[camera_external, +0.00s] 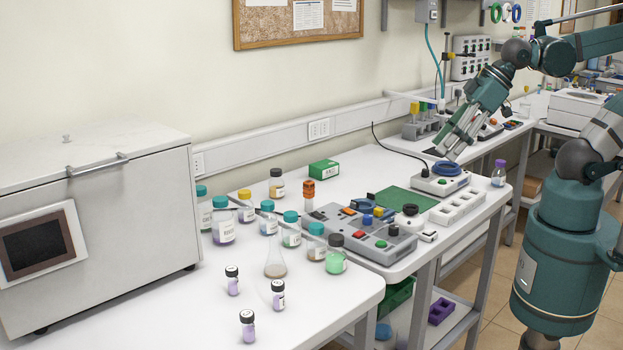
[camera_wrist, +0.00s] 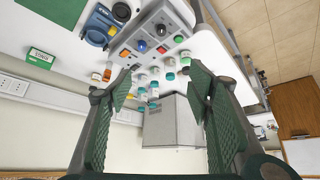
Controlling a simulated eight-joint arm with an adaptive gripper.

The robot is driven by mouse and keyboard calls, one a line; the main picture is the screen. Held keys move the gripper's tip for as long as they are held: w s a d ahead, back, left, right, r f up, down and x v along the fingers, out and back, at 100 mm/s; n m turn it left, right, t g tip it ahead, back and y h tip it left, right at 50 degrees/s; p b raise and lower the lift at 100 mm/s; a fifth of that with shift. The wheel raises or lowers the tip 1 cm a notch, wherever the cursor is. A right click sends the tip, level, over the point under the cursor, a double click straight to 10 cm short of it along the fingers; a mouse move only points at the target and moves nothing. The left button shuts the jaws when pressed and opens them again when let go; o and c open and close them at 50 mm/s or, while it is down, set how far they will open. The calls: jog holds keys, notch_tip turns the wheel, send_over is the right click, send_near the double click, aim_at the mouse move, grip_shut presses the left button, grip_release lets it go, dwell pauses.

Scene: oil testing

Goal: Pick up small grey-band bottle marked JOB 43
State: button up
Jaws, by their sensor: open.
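Several bottles stand on the left bench. Three small ones with dark caps and purple contents are near the front: a left one (camera_external: 232,281), a right one (camera_external: 278,294) and a nearest one (camera_external: 247,326). Their labels are too small to read, so I cannot tell which is JOB 43 or make out a grey band. My gripper (camera_external: 457,145) is open and empty, raised above the back of the right-hand bench, far from these bottles. In the wrist view my gripper's (camera_wrist: 164,86) fingers are spread wide, with small distant bottles seen between them.
Larger capped bottles (camera_external: 223,221) and a flask (camera_external: 275,260) stand behind the small ones. A grey control box (camera_external: 365,236) and a green box (camera_external: 323,169) are to their right. A white chest unit (camera_external: 100,220) fills the left. A purple-capped bottle (camera_external: 498,174) stands at the right edge.

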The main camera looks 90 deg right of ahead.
jog(key=w+d+r, duration=0.1)
jog(key=w+d, duration=0.2)
jog(key=w, duration=0.4)
jog(key=w+d+r, duration=0.2)
jog(key=w, duration=0.5)
jog(key=m+h+b, duration=0.1)
jog(key=m+b, duration=0.1)
send_near(276, 170)
jog(key=shift+g, duration=0.3)
jog(key=x, duration=0.7)
jog(key=shift+w+a, duration=0.25)
jog(key=shift+w, duration=0.2)
jog(key=shift+w+d+f, duration=0.15)
jog(key=shift+d+f, duration=0.15)
jog(key=shift+f, duration=0.1)
jog(key=shift+x, duration=1.3)
